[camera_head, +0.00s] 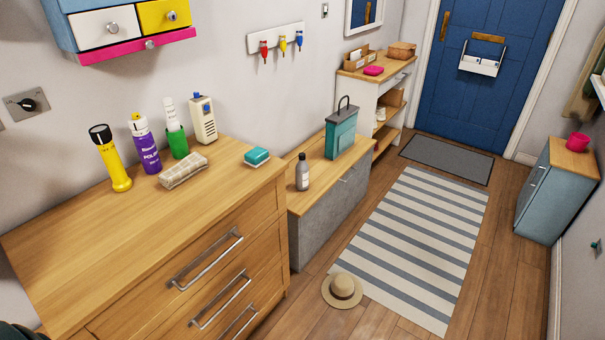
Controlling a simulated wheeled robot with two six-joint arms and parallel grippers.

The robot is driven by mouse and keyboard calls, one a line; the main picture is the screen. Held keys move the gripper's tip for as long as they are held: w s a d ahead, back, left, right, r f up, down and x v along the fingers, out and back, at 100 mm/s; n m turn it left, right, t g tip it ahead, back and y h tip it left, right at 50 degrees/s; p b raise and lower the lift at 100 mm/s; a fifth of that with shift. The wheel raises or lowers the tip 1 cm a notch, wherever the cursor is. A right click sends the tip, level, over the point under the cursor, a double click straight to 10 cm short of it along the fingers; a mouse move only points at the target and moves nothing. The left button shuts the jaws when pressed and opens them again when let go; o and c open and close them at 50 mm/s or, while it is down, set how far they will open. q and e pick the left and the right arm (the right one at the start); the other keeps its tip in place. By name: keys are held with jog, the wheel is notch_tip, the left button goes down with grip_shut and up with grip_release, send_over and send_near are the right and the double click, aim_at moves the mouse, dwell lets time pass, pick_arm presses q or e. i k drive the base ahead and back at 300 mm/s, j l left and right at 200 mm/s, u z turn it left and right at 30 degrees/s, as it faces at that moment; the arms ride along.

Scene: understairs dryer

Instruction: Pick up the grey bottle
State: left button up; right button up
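A small grey bottle (302,172) with a dark cap stands upright on the wooden top of a low grey cabinet (328,217). It is near the cabinet's near end, beside the tall wooden dresser (150,235). A teal box-shaped container with a dark handle (341,132) stands behind it on the same top, a little apart. Neither of my grippers shows in the head view, so their state cannot be seen.
The dresser top holds a yellow torch (110,158), a purple bottle (145,145), a green-based tube (175,130), a cream device (203,119), a folded cloth (183,171) and a teal box (256,157). A straw hat (342,290) lies on the floor beside the striped rug (415,245).

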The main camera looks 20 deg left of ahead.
aim_at(301, 169)
jog(key=i+l+u, duration=0.15)
jog(key=i, duration=0.3)
jog(key=i+l+u, duration=0.15)
jog(key=i, duration=0.25)
